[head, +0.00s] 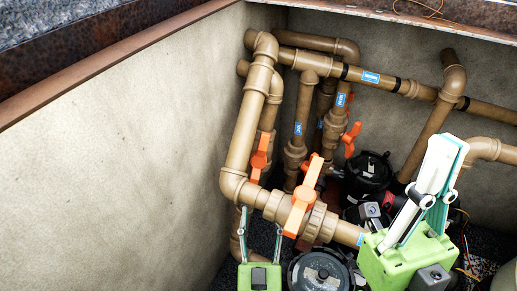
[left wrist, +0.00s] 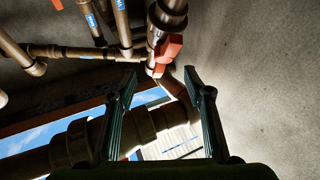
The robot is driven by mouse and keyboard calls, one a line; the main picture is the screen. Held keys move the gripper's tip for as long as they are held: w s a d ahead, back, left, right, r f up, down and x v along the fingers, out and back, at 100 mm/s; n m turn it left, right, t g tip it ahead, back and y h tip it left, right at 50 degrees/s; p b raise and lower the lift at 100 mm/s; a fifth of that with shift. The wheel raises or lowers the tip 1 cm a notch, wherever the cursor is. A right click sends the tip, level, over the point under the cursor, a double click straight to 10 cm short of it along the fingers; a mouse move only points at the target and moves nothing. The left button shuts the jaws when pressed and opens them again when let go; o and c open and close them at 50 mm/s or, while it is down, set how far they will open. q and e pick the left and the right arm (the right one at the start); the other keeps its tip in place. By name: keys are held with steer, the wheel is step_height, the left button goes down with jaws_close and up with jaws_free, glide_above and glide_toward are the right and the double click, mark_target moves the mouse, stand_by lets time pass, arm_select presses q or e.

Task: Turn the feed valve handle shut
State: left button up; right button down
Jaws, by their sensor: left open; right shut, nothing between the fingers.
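Several orange valve handles show in the head view; the labels are too small to tell which is the feed valve. The largest orange handle (head: 303,195) sits on the near brown pipe and lies roughly across it. Another orange handle (head: 260,158) is behind to its left. My left gripper (head: 261,219) is low, just left of the near handle, open and empty. In the left wrist view its fingers (left wrist: 160,78) are spread, with an orange-red handle (left wrist: 168,48) beyond the tips; I cannot tell which one. My right gripper (head: 452,145) points up, shut and empty, right of the valves.
Brown pipes (head: 250,110) crowd the corner of the pit. A third orange handle (head: 350,140) is farther back. Black round lids (head: 320,272) stand below the near pipe. The concrete left wall (head: 120,150) is bare, with free room before it.

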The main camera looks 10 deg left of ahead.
mark_target(259, 172)
arm_select(q)
steer(key=shift+y, duration=0.4)
steer(key=b+x, duration=0.2)
steer(key=x, duration=1.2)
steer(key=shift+a+r+b, duration=0.15)
steer(key=shift+r+b, duration=0.05)
steer(key=shift+b, duration=0.15)
